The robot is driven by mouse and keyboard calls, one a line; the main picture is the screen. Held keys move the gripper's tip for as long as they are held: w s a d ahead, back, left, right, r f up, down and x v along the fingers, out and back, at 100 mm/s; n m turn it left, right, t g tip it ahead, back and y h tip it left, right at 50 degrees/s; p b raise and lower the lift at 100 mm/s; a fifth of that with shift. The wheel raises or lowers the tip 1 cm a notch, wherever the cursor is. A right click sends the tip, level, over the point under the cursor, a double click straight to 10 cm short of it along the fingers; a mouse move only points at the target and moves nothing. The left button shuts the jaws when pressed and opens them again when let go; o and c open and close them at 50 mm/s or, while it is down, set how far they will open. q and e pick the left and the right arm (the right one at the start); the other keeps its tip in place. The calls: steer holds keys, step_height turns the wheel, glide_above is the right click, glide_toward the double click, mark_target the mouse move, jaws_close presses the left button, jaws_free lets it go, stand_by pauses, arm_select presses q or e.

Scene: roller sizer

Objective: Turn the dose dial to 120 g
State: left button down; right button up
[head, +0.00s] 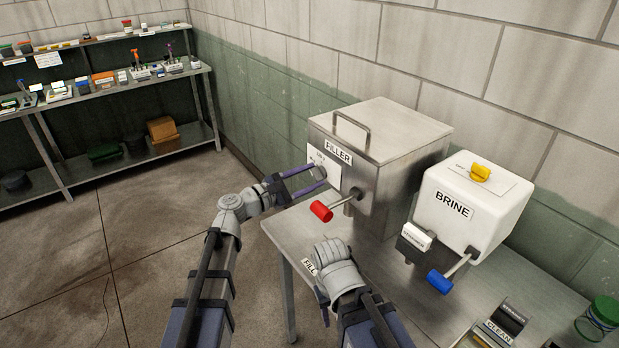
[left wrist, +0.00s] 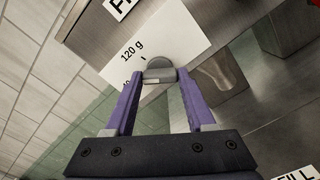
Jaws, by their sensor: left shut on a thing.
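The dose dial (head: 319,172) is a grey knob on a white card on the front of the steel filler (head: 385,190). It also shows in the left wrist view (left wrist: 158,68), with a flat ridge and a pale mark on its lower edge. My left gripper (head: 304,181) is shut on the dial, one purple finger on each side. The card (left wrist: 175,35) reads "120 g" beside a short tick; a second label below it is partly hidden by a finger. My right gripper (head: 322,303) is low at the table's front, mostly hidden by its own wrist.
A red-handled lever (head: 322,210) sticks out just below the dial. A white brine box (head: 463,212) with a yellow knob and a blue-handled lever (head: 440,281) stands to the right. A green-lidded jar (head: 605,311) is at the table's right. Floor left of the table is clear.

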arm_select(q)
steer(key=m, duration=0.4)
steer(key=shift+m, duration=2)
steer(key=shift+c, duration=1.2)
jaws_free()
steer(key=v, duration=0.7)
steer(key=shift+s+a, duration=0.25)
steer(key=shift+a, duration=0.05)
